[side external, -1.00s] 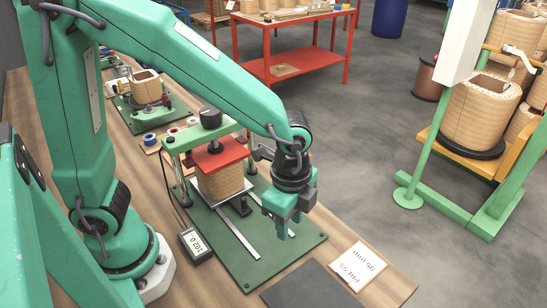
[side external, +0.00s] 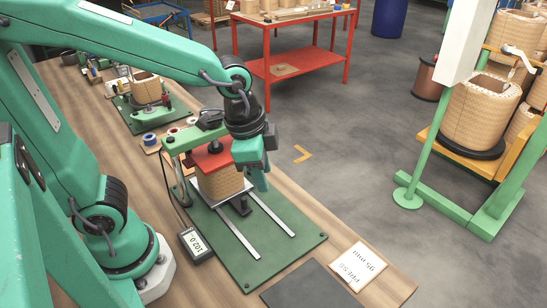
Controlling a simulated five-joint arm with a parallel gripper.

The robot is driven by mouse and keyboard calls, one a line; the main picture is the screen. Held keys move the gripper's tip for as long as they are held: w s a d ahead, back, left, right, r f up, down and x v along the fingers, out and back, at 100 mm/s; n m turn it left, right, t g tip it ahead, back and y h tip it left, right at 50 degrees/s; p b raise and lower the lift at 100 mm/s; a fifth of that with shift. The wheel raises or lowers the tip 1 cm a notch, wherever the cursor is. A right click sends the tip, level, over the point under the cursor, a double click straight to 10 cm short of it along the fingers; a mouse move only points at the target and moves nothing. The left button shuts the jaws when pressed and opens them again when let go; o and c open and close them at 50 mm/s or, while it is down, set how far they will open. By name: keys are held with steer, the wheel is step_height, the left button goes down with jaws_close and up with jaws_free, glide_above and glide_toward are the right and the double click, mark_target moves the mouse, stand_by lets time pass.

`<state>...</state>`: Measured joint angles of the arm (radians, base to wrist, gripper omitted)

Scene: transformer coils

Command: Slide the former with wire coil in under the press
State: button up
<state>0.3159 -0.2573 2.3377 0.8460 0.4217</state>
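The former with its tan wire coil (side external: 219,184) stands upright on a pale plate on the green base board (side external: 285,252). It sits under the red press plate (side external: 213,160) of the green press (side external: 185,141). The coil's top meets or nearly meets the red plate; I cannot tell if they touch. My gripper (side external: 262,183) hangs just right of the press head and coil, fingers pointing down, in front of part of the red plate. No object shows in it. The gap between its fingers is not clear from this side.
Two metal rails (side external: 255,220) run along the board toward the front right, with bare board around them. A small dark block (side external: 241,206) stands by the coil.

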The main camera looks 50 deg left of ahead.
steer(key=s+a+r+n+t, duration=0.1)
steer(key=s+a+r+n, duration=0.1)
steer(key=a+r+n, duration=0.1)
steer(key=shift+a+r+n+t, duration=0.25)
steer(key=shift+a+n+t, duration=0.2)
steer(key=shift+a, duration=0.5)
steer(key=shift+s, duration=0.1)
steer(key=s+a+r+n+t, duration=0.1)
steer(key=s+a+r+n, duration=0.1)
steer(key=s+a+n, duration=0.1)
steer(key=shift+s+a+r+n+y, duration=0.25)
steer(key=shift+a+n+y, duration=0.15)
steer(key=shift+a+n, duration=0.3)
